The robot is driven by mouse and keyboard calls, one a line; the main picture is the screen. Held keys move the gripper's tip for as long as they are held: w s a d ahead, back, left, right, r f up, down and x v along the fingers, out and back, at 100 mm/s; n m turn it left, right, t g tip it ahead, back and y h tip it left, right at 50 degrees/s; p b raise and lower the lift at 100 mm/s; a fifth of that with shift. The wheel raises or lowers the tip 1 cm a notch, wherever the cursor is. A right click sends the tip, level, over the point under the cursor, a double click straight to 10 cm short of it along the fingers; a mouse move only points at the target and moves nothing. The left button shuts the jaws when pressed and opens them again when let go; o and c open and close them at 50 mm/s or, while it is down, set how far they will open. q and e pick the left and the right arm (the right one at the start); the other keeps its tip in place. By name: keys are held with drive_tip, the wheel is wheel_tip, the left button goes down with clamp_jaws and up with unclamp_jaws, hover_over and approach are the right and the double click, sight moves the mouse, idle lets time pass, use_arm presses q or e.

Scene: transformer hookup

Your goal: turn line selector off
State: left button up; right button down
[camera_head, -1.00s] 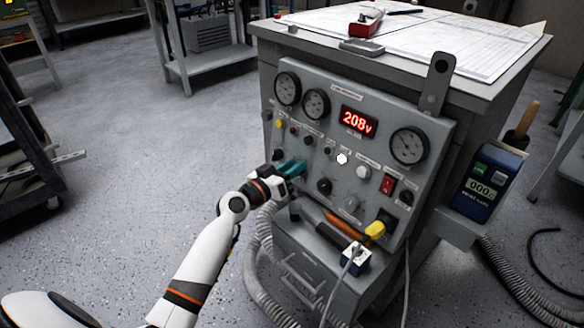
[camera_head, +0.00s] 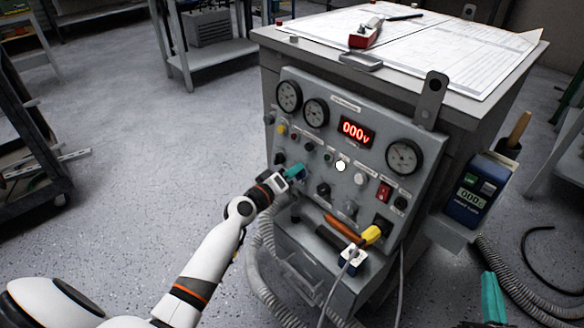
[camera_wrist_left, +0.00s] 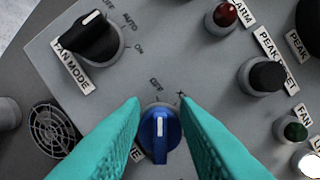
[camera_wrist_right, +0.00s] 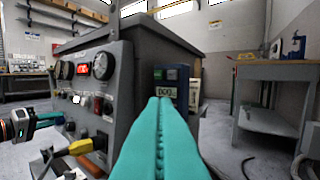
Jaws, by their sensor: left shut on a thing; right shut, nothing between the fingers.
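The line selector is a blue knob (camera_wrist_left: 160,135) with a white mark, low in the left wrist view. Its mark points up towards the OFF label (camera_wrist_left: 155,84). My left gripper (camera_wrist_left: 160,104) has its teal fingers on both sides of the knob and is shut on it. In the head view my left gripper (camera_head: 296,171) is at the left part of the grey panel (camera_head: 290,150) and hides the knob. The red display (camera_head: 356,132) reads 000V. My right gripper (camera_wrist_right: 158,104) is shut and empty; its teal tip also shows in the head view (camera_head: 493,298).
The fan mode knob (camera_wrist_left: 93,38) is close to the upper left of the selector. A yellow plug (camera_head: 372,234) and an orange handle (camera_head: 345,227) are lower on the panel. Hoses lie on the floor.

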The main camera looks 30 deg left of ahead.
use_arm(q)
drive_tip(key=shift+f+n+p, duration=0.1)
drive_tip(key=shift+n+p, duration=0.25)
drive_tip(key=shift+n, duration=0.35)
drive_tip(key=shift+c, duration=0.2)
use_arm(e)
drive_tip(key=shift+s+d+f+g+h, duration=0.15)
drive_tip(key=shift+f+g, duration=0.3)
drive_tip(key=shift+f, duration=0.25)
drive_tip(key=shift+d+f+g+h, duration=0.1)
drive_tip(key=shift+f+g+h, duration=0.1)
drive_tip(key=shift+f+g, duration=0.4)
drive_tip(key=shift+s+d+f+g+h, duration=0.15)
drive_tip(key=shift+f+g, duration=0.2)
drive_tip(key=shift+f, duration=0.4)
use_arm(q)
drive_tip(key=o, duration=1)
drive_tip(key=v, duration=1.2)
drive_tip(key=shift+p, duration=0.3)
use_arm(e)
drive_tip(key=shift+s+d+f+g+h, duration=0.1)
drive_tip(key=shift+s+f+g+h, duration=0.05)
drive_tip(key=shift+f+g, duration=0.25)
drive_tip(key=shift+s+d+f+g+h, duration=0.15)
drive_tip(key=shift+f+g, duration=0.15)
drive_tip(key=shift+f, duration=0.2)
